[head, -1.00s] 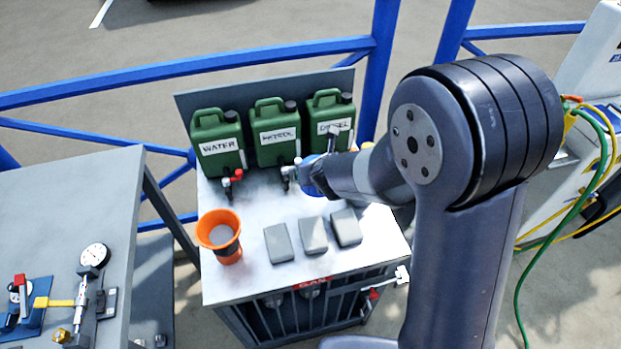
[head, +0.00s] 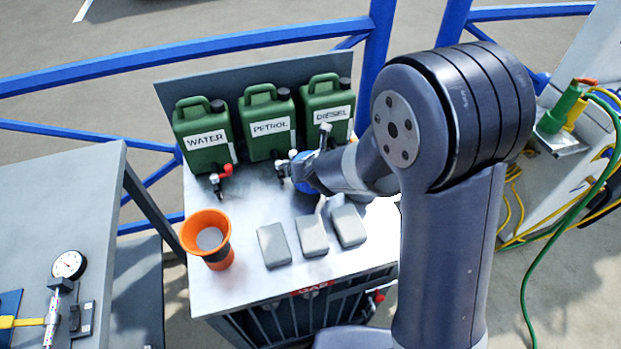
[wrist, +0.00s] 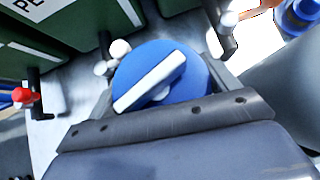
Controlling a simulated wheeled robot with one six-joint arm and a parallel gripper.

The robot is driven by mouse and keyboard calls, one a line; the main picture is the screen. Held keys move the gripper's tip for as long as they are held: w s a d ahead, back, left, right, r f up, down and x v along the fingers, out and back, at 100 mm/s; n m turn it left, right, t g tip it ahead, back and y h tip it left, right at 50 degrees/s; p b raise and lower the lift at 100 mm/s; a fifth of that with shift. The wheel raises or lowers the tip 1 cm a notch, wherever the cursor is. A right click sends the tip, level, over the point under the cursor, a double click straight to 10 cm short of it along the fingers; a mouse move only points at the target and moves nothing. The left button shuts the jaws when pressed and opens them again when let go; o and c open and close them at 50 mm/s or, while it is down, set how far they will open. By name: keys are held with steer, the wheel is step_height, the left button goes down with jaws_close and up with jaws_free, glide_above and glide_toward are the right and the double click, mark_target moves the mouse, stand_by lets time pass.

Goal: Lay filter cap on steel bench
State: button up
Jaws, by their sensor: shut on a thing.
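The filter cap (wrist: 150,88) is a round blue cap with a white bar across its top, seen from above in the wrist view. My gripper (wrist: 165,85) is shut on it, with one finger on each side. In the head view my gripper (head: 303,172) is in front of the petrol and diesel cans, over the back part of a pale metal-topped bench (head: 255,288). There the cap is mostly hidden by my wrist. I cannot tell how far the cap is above the bench top.
Green water (head: 204,138), petrol (head: 268,125) and diesel (head: 327,110) cans with taps stand along the bench's back. An orange cup (head: 207,238) and three grey blocks (head: 311,236) stand nearer. A grey bench (head: 50,210) with a gauge (head: 68,264) is at left.

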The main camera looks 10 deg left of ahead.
steer(key=shift+f+b, duration=0.85)
steer(key=shift+f, duration=0.75)
steer(key=shift+f, duration=0.15)
steer(key=o, duration=0.8)
steer(key=shift+r, duration=0.3)
steer(key=p+v, duration=0.4)
steer(key=v, duration=0.8)
